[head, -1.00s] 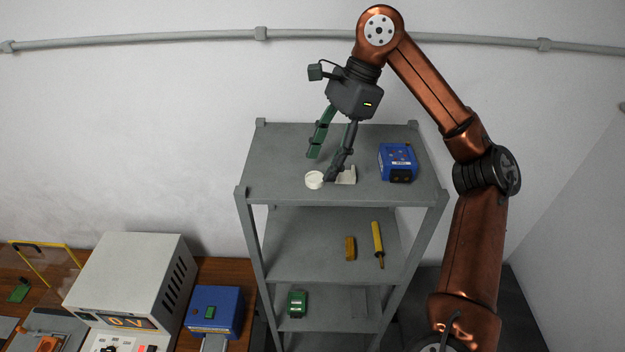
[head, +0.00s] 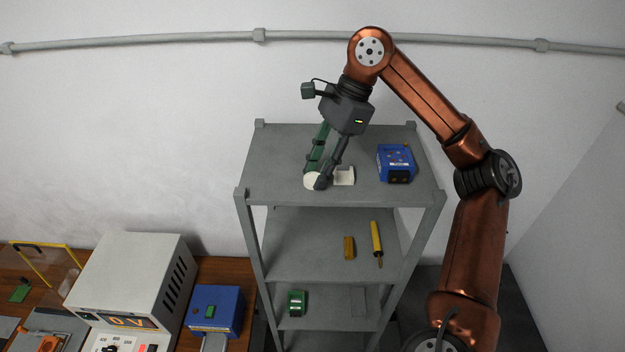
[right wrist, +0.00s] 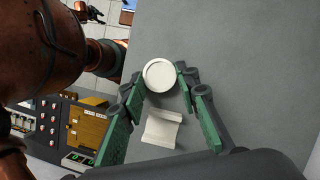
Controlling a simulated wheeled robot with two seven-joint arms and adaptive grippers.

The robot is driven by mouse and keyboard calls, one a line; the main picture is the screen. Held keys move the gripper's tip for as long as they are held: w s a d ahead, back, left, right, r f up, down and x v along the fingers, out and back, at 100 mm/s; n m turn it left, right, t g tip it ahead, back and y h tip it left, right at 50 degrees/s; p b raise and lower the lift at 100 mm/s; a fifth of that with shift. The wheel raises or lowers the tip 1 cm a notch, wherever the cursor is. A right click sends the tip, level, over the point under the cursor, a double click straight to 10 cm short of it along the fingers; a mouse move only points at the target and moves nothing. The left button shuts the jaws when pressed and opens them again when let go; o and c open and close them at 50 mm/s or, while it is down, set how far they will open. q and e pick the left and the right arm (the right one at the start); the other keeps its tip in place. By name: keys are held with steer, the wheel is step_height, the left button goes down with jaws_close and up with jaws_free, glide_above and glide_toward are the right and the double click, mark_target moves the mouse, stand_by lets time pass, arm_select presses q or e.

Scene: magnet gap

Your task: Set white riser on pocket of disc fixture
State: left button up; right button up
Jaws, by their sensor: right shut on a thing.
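A round white piece with a raised rim, which I take to be the white riser (right wrist: 159,75), stands on the top shelf; it also shows in the head view (head: 311,180), partly covered by a finger. My right gripper (head: 318,181) reaches down from above and is shut on it, with one green-padded fingertip on each side in the right wrist view (right wrist: 159,78). A second white piece (head: 344,176), flat with a curled edge, lies close beside it; the right wrist view shows it between the fingers' bases (right wrist: 162,129). I cannot make out the disc fixture for certain. My left gripper is not in view.
A blue box (head: 396,162) stands right of the white pieces on the grey shelf unit (head: 275,150). Lower shelves hold a yellow block (head: 349,247), a yellow tool (head: 376,240) and a green block (head: 297,302). A bench at lower left carries a white power supply (head: 130,275) and a blue box (head: 214,311).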

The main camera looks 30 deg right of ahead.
steer(key=shift+r, duration=0.15)
steer(key=shift+c, duration=0.2)
steer(key=shift+r, duration=0.2)
steer(key=r, duration=0.3)
steer(key=shift+s+a+r+b, duration=0.15)
steer(key=shift+s+a+b, duration=0.1)
steer(key=shift+a+b, duration=0.1)
arm_select(q)
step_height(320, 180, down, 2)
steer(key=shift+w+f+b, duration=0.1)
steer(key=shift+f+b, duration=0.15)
steer(key=shift+b, duration=0.6)
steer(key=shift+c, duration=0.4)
arm_select(e)
steer(key=s+a+r, duration=0.8)
steer(key=s+r, duration=0.1)
steer(key=s, duration=0.1)
steer(key=shift+s, duration=0.3)
